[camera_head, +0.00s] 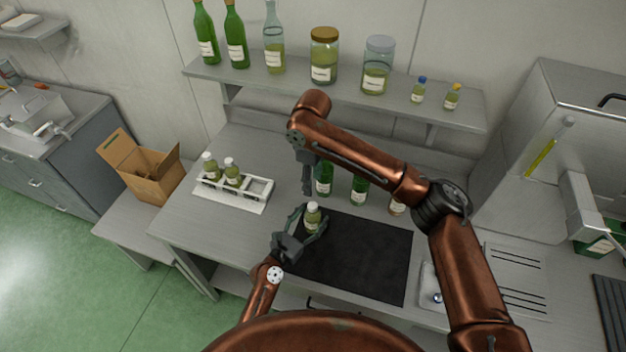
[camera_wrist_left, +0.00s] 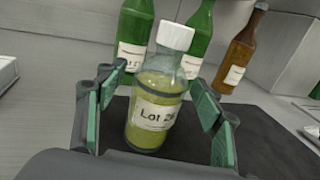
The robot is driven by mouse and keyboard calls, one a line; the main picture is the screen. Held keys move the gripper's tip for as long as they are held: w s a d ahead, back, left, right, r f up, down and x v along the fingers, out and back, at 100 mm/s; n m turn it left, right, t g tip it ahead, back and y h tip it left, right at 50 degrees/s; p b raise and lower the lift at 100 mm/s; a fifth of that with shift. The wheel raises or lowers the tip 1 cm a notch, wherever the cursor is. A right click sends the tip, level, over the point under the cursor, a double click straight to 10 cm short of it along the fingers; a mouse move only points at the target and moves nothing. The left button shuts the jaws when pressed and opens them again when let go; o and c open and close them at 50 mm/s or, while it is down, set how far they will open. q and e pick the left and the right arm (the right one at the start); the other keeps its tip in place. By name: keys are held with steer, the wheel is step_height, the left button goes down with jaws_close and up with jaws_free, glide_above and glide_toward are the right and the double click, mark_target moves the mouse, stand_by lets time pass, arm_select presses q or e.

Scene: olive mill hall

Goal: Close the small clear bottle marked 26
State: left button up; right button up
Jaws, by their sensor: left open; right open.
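The small clear bottle (camera_head: 313,222) stands upright at the left edge of the black mat and holds yellow-green liquid. In the left wrist view its label (camera_wrist_left: 155,114) reads "Lot 2" plus a digit I cannot make out clearly. A white cap (camera_wrist_left: 175,37) sits on its neck; I cannot tell how tightly. My left gripper (camera_head: 306,226) is open, with one green-padded finger on each side of the bottle and gaps visible. My right gripper (camera_head: 307,190) is open and empty, pointing down above and behind the bottle.
Green bottles (camera_head: 359,190) and a brown bottle (camera_head: 397,207) stand behind the black mat (camera_head: 360,262). A white rack (camera_head: 230,198) with two small capped bottles stands left. Several bottles and jars line the shelf (camera_head: 300,86). A cardboard box (camera_head: 150,184) is far left. The mat's right part is clear.

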arm_select(q)
steer(key=v, duration=1.2)
steer(key=shift+r, duration=0.1)
